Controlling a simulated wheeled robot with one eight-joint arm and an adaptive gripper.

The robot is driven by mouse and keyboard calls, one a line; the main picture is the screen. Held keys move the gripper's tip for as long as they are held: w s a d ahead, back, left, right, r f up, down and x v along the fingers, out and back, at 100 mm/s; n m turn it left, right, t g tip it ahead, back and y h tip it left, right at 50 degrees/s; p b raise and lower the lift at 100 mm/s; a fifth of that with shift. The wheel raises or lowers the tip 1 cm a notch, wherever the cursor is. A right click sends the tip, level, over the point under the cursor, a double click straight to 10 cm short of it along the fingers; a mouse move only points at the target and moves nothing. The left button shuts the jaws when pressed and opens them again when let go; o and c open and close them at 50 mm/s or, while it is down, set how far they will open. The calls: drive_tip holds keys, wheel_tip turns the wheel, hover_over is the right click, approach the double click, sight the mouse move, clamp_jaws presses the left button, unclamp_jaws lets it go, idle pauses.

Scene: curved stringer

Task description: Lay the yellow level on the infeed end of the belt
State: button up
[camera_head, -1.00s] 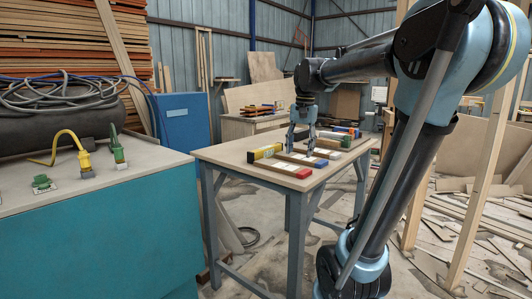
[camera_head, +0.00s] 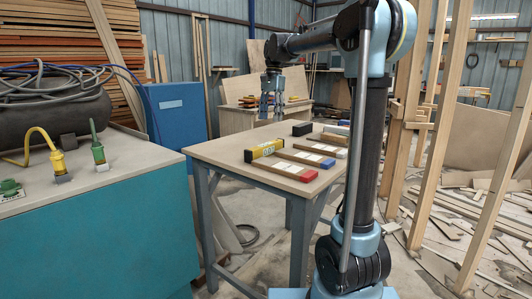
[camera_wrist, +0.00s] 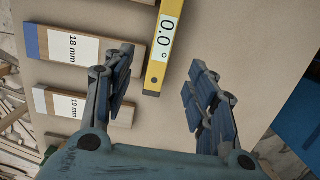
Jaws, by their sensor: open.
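The yellow level (camera_head: 265,150) lies on the wooden tabletop (camera_head: 232,150) near its left edge. In the wrist view the level (camera_wrist: 160,70) shows a white display reading 0.0°, and its near end lies between my fingers as seen from above. My gripper (camera_head: 271,112) is above the table in the head view, behind and above the level. In the wrist view my gripper (camera_wrist: 162,62) has its two fingers spread wide with nothing held. The fingers appear apart from the level. I cannot make out a belt in either view.
Several labelled wooden blocks with coloured ends lie beside the level, among them the 18 mm block (camera_wrist: 95,50) and the 19 mm block (camera_wrist: 85,106). A black block (camera_head: 302,128) stands at the table's back. A teal cabinet (camera_head: 90,235) is at left; timber studs (camera_head: 480,190) stand at right.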

sight(266, 144)
drive_tip(key=f, duration=0.5)
drive_tip(key=s+f, duration=0.1)
drive_tip(key=f, duration=0.2)
drive_tip(key=shift+a+f, duration=0.25)
drive_tip(key=shift+a, duration=0.15)
drive_tip(key=shift+s+a+f, duration=0.15)
drive_tip(key=shift+a+f, duration=0.05)
drive_tip(key=shift+f, duration=0.65)
drive_tip(key=shift+s+a+f, duration=0.1)
drive_tip(key=shift+a+f, duration=0.05)
drive_tip(key=shift+f, duration=0.75)
drive_tip(key=shift+s+a+f, duration=0.15)
drive_tip(key=shift+a+f, duration=0.05)
drive_tip(key=shift+f, duration=0.65)
drive_tip(key=shift+c, duration=0.6)
clamp_jaws()
